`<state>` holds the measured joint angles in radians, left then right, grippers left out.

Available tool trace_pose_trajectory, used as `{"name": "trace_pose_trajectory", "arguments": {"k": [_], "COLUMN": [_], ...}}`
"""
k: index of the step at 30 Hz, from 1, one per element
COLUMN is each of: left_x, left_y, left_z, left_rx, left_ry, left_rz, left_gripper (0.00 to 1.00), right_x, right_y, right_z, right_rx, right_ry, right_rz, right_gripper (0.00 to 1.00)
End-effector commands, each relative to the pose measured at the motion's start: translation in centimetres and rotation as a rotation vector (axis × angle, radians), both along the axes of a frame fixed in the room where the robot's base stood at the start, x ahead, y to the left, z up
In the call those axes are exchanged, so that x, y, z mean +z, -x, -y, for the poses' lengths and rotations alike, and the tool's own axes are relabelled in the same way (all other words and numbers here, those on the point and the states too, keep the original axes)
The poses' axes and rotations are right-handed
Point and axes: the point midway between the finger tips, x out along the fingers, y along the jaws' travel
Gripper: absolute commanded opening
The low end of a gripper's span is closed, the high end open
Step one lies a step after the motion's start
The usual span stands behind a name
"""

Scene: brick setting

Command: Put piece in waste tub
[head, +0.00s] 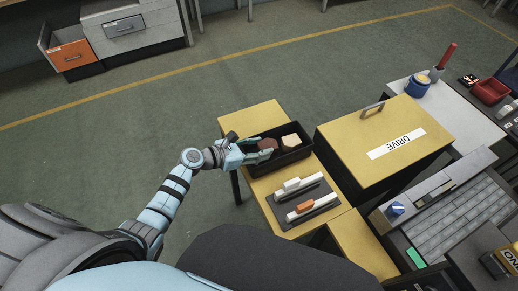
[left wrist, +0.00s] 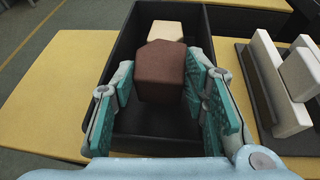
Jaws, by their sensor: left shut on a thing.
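A dark brown, block-like piece (head: 267,143) is held between the fingers of my left gripper (head: 246,150). In the left wrist view the same brown piece (left wrist: 161,72) sits between the green finger pads, towards their tips. It is over or just inside an open black tub (head: 291,164); I cannot tell if it touches the floor of the tub. A cream piece (head: 291,141) is in the tub beyond the brown one, and also shows in the left wrist view (left wrist: 167,31). No label marks this tub as the waste tub. My right gripper is out of view.
The tub stands on a yellow table (head: 252,116). A dark board with white bars and an orange block (head: 305,207) lies nearer me. A yellow box marked DRIVE (head: 368,130) stands to the right. A red bin (head: 491,91) is at the far right.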

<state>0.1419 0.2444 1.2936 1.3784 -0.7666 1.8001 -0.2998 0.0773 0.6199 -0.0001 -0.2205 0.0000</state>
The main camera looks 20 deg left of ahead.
Motion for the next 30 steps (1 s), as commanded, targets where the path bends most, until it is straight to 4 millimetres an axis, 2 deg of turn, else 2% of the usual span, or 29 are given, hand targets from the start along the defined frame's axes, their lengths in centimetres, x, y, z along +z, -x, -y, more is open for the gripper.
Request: {"name": "trace_pose_trajectory", "arguments": {"k": [15,16,17,18,25,30], "left_x": [-1.3,-1.3,-1.4,-1.4,-1.5,0.0], "left_y": [0.1,0.2,0.2,0.2,0.4,0.8], "left_z": [0.0,0.0,0.0,0.0,0.0,-0.5], "left_rx": [-0.001,-0.002,-0.001,-0.001,-0.003,-0.001], "left_ry": [-0.002,-0.003,-0.002,-0.003,-0.006,-0.007], "left_rz": [-0.003,-0.004,-0.006,-0.006,-0.012,-0.013], "left_gripper": [0.12,0.42,0.47,0.49,0.49,0.49], "right_x": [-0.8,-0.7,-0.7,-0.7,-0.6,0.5], "right_y": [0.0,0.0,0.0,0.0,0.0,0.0], "right_z": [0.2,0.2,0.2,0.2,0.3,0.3], "right_rx": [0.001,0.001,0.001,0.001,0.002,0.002], "right_ry": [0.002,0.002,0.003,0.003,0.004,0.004], "right_rz": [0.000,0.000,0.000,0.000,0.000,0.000], "right_gripper": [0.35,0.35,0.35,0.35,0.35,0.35]}}
